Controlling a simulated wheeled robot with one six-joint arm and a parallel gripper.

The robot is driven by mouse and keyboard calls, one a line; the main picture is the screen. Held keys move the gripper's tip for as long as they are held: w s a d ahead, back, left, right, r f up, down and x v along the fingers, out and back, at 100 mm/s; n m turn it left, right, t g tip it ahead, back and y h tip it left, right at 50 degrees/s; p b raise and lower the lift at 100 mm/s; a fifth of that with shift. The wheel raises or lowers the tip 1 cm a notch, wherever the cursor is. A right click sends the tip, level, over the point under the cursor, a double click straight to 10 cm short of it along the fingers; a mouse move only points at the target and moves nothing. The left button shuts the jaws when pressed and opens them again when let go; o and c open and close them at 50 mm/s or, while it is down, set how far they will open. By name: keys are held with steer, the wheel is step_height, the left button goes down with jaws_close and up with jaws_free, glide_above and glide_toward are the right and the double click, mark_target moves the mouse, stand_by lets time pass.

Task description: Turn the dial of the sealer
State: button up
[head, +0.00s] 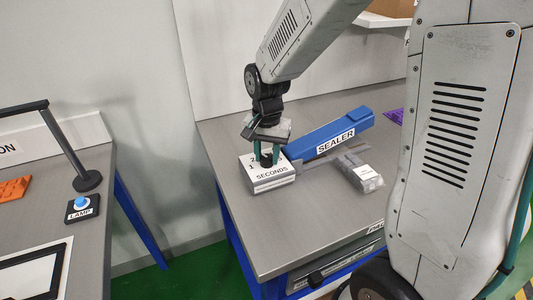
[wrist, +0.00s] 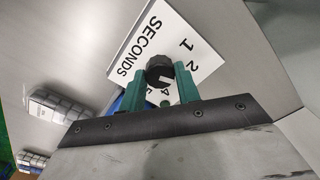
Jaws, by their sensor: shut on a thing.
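The sealer (head: 330,136) has a blue arm with a white label and stands on a grey table. At its left end is a box with a white SECONDS face (head: 272,177); the face also shows in the wrist view (wrist: 137,62) with several numbers. A black round dial (wrist: 160,70) with a pale pointer mark sits on that face. My gripper (head: 267,155) points down over the box, and its green fingers are shut on the dial, one on each side, as the wrist view shows (wrist: 159,88). The fingers partly hide the dial and some numbers.
A clear packet with a white label (head: 363,174) lies in front of the sealer's arm. A purple item (head: 394,116) lies at the back right. A second table at left holds a LAMP button (head: 82,206). A gap with green floor separates the tables.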

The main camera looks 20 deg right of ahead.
mark_target(267, 157)
steer(key=shift+m, duration=2)
steer(key=o, duration=1)
step_height(267, 157, up, 8)
steer(key=shift+f, duration=0.1)
